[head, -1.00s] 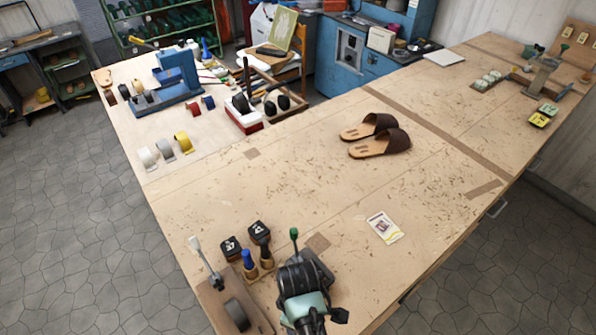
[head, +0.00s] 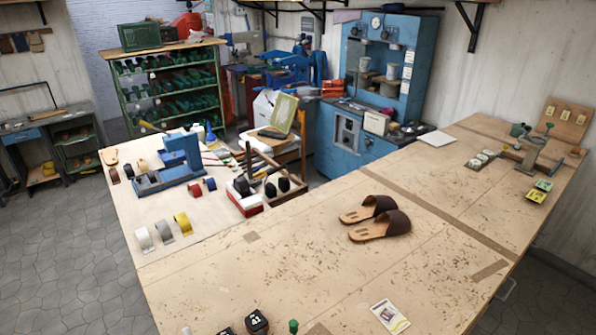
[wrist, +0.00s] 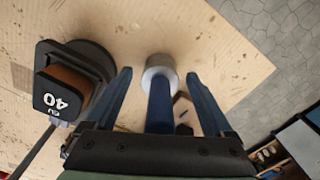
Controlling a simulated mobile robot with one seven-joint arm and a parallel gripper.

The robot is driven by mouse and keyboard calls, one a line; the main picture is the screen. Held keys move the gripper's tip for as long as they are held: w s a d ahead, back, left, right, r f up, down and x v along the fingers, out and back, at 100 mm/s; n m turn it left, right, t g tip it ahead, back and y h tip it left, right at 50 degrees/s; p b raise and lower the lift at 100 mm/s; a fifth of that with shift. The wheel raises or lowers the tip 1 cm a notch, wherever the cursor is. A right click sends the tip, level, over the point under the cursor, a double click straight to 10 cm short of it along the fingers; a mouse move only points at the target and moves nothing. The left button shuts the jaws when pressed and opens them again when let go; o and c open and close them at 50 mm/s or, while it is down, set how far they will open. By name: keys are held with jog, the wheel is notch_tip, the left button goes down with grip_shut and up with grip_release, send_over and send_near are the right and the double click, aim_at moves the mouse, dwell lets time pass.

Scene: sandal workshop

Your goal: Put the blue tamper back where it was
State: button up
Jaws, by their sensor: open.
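The blue tamper (wrist: 160,103) shows in the wrist view, with a blue handle towards me and a round grey metal end (wrist: 158,72) away from me over the tan tabletop. My gripper (wrist: 160,88) is open, with one blue finger on each side of the tamper and visible gaps between. I cannot tell whether the grey end touches the table. Part of a pale wooden piece with a dark spot (wrist: 183,108) shows just right of the tamper, partly behind a finger. In the head view neither my gripper nor the tamper is in view.
A black block marked 40 (wrist: 57,95) on a round dark base stands close left of my gripper. In the head view, brown sandals (head: 380,226) and a card (head: 390,316) lie on the workbench (head: 290,265). Tape rolls (head: 164,232) stand at the left.

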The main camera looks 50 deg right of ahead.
notch_tip(320, 180, up, 12)
jog(key=shift+f, duration=0.2)
jog(key=w+r+t+h, duration=0.4)
jog(key=w+r+t, duration=0.4)
jog(key=w+r, duration=0.9)
jog(key=w+a+r+m+t, duration=0.1)
jog(key=w+a+r+t, duration=0.2)
jog(key=r, duration=0.5)
jog(key=w+a+r+t, duration=0.3)
jog(key=r, duration=0.4)
jog(key=s+a+r+t, duration=0.1)
jog(key=a+r+t, duration=0.2)
jog(key=r, duration=0.4)
jog(key=s+a+r+t, duration=0.1)
jog(key=a+r+t, duration=0.25)
jog(key=r, duration=0.45)
jog(key=s+a+r+m+t+y, duration=0.1)
jog(key=s+a+r+t, duration=0.2)
jog(key=r, duration=0.5)
jog(key=s+a+r+m+t+y, duration=0.1)
jog(key=s+a+r+t, duration=0.3)
jog(key=s+r, duration=0.4)
jog(key=shift+a+y, duration=0.65)
jog(key=shift+y, duration=0.15)
